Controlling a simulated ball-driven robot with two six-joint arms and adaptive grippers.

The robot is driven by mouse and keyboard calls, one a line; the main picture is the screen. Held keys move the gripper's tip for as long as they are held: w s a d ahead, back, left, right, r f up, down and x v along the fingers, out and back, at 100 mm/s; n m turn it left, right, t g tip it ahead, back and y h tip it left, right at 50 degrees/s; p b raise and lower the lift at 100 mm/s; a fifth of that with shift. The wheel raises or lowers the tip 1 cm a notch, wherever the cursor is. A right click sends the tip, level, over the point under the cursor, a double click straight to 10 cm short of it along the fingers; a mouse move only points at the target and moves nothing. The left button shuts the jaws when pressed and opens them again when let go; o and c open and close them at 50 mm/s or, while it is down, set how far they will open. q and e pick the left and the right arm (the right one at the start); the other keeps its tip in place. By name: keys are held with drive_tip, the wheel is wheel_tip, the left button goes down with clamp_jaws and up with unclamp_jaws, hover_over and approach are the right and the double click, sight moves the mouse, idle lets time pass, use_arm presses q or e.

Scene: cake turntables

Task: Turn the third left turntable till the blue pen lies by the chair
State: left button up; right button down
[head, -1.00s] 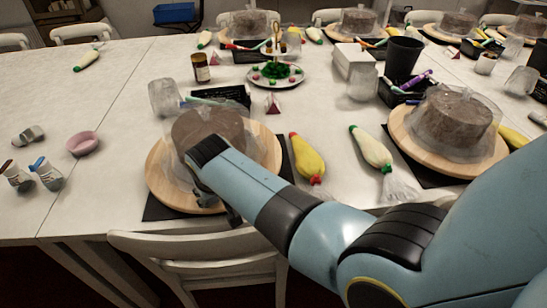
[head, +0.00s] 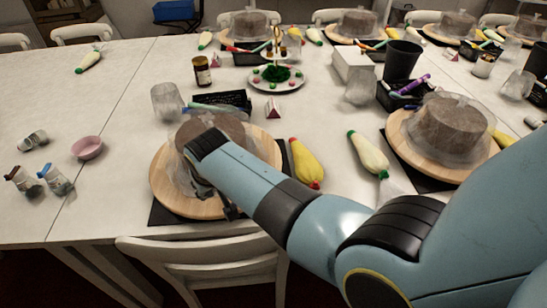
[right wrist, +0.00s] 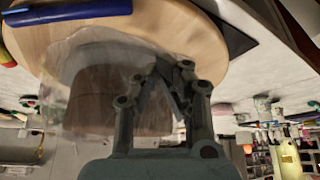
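A round wooden turntable (head: 165,190) stands on a black mat at the near table edge, with a brown cake (head: 222,128) under clear wrap on it. The white chair (head: 205,258) stands at that edge, just below the turntable. My right gripper (right wrist: 170,68) is low beside the cake and over the board; its fingertips look drawn together with nothing between them. In the head view my right arm hides much of the board. The blue pen (right wrist: 95,12) shows in the right wrist view, lying along the board's rim; I cannot make it out in the head view. My left gripper is not in view.
A yellow piping bag (head: 306,163) lies right of the turntable, near a second turntable (head: 478,168). Behind stand a black tray (head: 235,98) and a glass (head: 167,101). A pink bowl (head: 87,147) and small bottles lie left. Table between is clear.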

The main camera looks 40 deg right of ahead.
drive_tip(key=s+d+p, duration=0.2)
drive_tip(key=s+p, duration=0.2)
drive_tip(key=s, duration=0.2)
drive_tip(key=shift+y, duration=0.3)
drive_tip(key=d, duration=0.4)
drive_tip(key=w+d, duration=0.1)
drive_tip(key=d, duration=0.3)
drive_tip(key=w+d, duration=0.1)
drive_tip(key=d, duration=0.3)
drive_tip(key=shift+d+f, duration=0.15)
drive_tip(key=shift+d, duration=0.05)
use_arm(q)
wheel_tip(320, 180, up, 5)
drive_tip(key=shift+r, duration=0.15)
use_arm(e)
drive_tip(key=shift+f+b, duration=0.7)
drive_tip(key=shift+f, duration=0.05)
drive_tip(key=shift+s+a+p, duration=0.25)
drive_tip(key=shift+a+p, duration=0.15)
drive_tip(key=shift+a, duration=0.5)
drive_tip(key=shift+s+a+p, duration=0.15)
drive_tip(key=shift+a+p, duration=0.1)
drive_tip(key=shift+a, duration=0.5)
drive_tip(key=shift+s+a+p, duration=0.15)
drive_tip(key=shift+a+p, duration=0.05)
drive_tip(key=shift+a, duration=0.55)
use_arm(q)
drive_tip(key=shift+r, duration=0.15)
